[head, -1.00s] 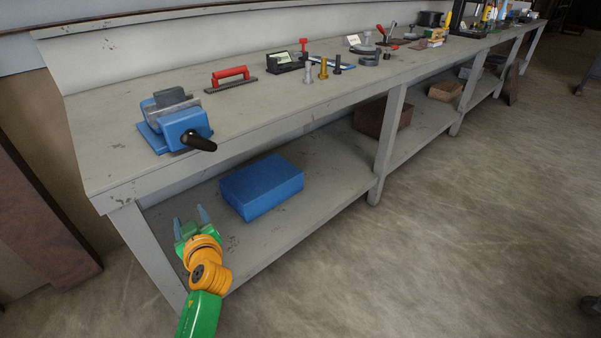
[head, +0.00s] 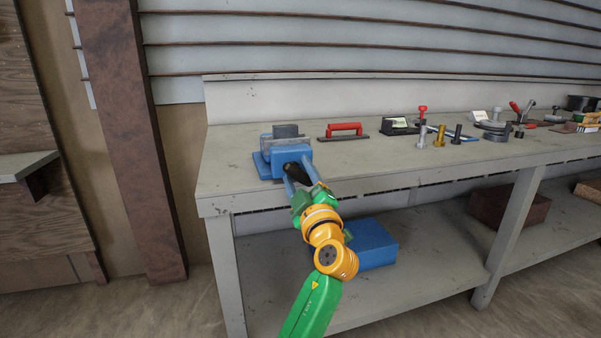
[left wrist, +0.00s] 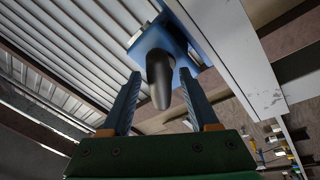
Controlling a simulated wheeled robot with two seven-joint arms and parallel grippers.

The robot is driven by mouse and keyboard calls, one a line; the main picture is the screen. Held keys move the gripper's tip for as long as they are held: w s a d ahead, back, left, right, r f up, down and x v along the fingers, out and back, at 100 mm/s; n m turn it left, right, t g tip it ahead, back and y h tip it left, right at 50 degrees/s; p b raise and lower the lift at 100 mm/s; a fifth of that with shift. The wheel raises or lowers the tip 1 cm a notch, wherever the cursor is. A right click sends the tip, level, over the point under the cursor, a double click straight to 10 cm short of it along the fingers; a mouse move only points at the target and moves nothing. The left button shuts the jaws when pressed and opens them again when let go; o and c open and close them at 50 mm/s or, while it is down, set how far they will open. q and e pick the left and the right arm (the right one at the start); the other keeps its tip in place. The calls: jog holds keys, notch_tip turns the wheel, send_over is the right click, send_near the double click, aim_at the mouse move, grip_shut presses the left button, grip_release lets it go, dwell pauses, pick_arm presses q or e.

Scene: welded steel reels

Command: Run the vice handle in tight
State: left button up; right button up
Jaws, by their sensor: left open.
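The blue vice (head: 280,152) with grey jaws stands at the left end of the grey bench (head: 350,180). Its black handle (head: 293,172) sticks out from the front. My left gripper (head: 299,182) is open in front of the vice, with its fingers reaching up toward the handle. In the left wrist view the handle (left wrist: 159,80) hangs between the two open fingertips (left wrist: 160,76), apart from both as far as I can see. The vice's blue body (left wrist: 165,38) is behind it. My right gripper is not in view.
A red-handled tool (head: 344,130) lies right of the vice. Several pegs, including a yellow one (head: 439,136), stand farther right. A blue box (head: 371,245) sits on the lower shelf. A brown post (head: 128,140) rises left of the bench.

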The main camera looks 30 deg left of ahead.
pick_arm(q)
jog(key=shift+w, duration=0.1)
jog(key=shift+c, duration=0.3)
grip_shut()
